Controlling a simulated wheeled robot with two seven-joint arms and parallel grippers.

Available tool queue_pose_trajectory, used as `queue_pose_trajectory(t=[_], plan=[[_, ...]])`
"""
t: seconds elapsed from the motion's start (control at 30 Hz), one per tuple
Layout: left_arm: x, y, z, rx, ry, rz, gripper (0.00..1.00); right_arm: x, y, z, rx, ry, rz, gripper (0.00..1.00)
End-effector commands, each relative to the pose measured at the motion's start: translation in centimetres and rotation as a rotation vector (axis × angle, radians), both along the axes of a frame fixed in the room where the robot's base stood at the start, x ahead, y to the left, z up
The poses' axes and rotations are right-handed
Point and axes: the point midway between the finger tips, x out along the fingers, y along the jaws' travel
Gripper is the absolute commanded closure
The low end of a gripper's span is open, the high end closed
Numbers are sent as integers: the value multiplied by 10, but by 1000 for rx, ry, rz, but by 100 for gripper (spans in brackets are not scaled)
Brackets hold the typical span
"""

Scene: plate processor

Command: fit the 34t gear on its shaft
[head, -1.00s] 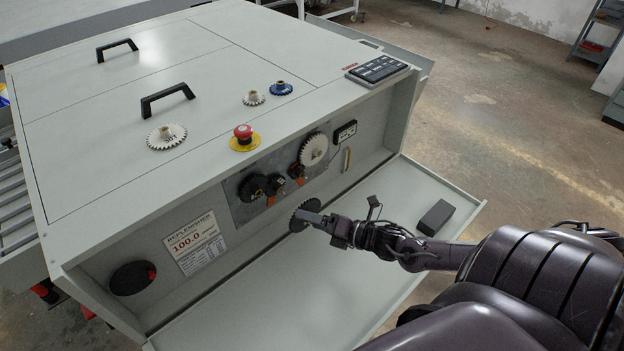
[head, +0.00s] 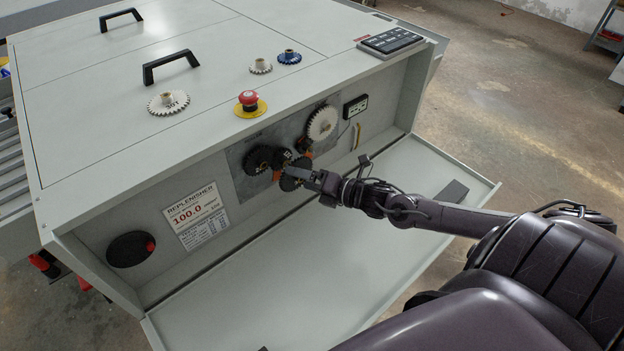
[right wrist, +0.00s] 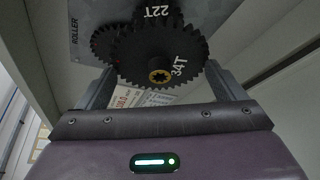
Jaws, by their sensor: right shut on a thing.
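The dark 34t gear (right wrist: 147,56) is held between the two fingers of my right gripper (right wrist: 160,82) in the right wrist view. Its "34T" marking and brass-lined toothed bore face the camera. In the head view my right gripper (head: 310,178) holds the 34t gear (head: 289,181) close to the panel, just below the cluster of dark gears (head: 258,160). The shaft is hidden behind the gear, and I cannot tell whether the gear is around it. My left gripper is not in view.
A white gear (head: 322,122) is mounted at the panel's upper right. A white gear (head: 168,103), a smaller pale gear (head: 260,66) and a blue gear (head: 289,57) lie on top near the red stop button (head: 248,100). The lowered door (head: 260,285) is mostly clear. A dark block (head: 455,192) lies there.

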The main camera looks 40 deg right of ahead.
Motion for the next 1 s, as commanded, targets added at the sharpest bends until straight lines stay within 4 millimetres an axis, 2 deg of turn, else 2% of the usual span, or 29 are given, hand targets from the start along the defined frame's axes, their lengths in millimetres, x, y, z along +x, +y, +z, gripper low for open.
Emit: queue_pose_trajectory(t=[0.03, 1.0], plan=[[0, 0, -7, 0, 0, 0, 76, 5, 0, -2, 0, -5, 0, 34], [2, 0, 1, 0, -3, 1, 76, 4, -3, 4, 2, -10, -7, 34]])
